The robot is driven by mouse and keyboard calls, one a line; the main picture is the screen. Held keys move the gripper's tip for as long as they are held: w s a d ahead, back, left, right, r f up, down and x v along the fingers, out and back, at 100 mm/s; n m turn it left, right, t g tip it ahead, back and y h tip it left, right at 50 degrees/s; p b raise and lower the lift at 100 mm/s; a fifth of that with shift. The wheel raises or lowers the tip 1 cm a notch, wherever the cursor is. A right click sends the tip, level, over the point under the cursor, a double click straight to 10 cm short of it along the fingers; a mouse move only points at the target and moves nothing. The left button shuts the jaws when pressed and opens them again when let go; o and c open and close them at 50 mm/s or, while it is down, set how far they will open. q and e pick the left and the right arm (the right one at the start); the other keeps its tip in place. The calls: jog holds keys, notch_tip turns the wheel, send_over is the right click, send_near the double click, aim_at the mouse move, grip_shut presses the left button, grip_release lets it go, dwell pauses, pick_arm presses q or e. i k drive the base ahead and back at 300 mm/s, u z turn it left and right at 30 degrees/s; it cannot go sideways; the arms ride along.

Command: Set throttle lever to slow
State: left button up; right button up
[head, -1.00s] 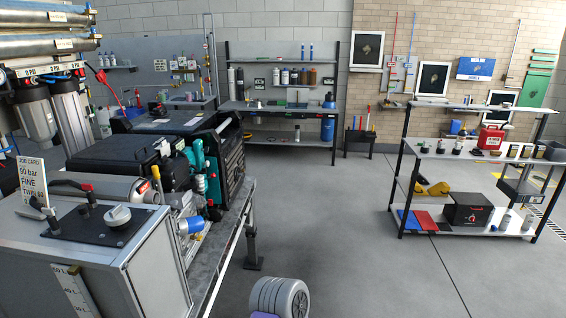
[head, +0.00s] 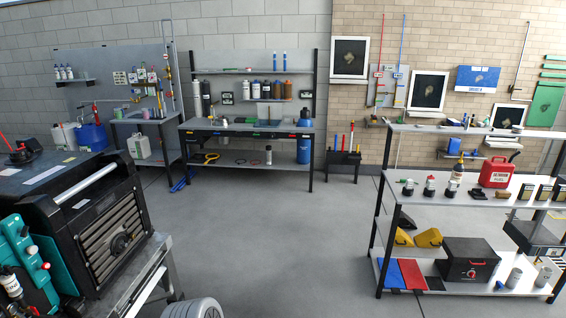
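I cannot make out the throttle lever in the head view. A black machine (head: 118,238) with a slatted side, a round black hub and a silver bar along its top edge stands at the left. A teal unit (head: 20,262) with pale and red knobs is beside it at the lower left, cut off by the frame edge. A dark part with a red rod (head: 22,154) sits on the dark top behind, too small to identify. Neither of my grippers is in view, so I cannot see whether they are open or shut.
The machine stands on a grey metal bench (head: 150,270). A workbench (head: 250,130) with bottles is against the back wall. A rack (head: 455,183) holds a red can (head: 496,172) and a black box (head: 468,264) at the right. The grey floor (head: 285,235) between is clear.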

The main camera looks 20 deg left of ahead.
aim_at(45, 266)
jog(key=u, duration=1.2)
jog(key=i, duration=1.15)
jog(key=u, duration=1)
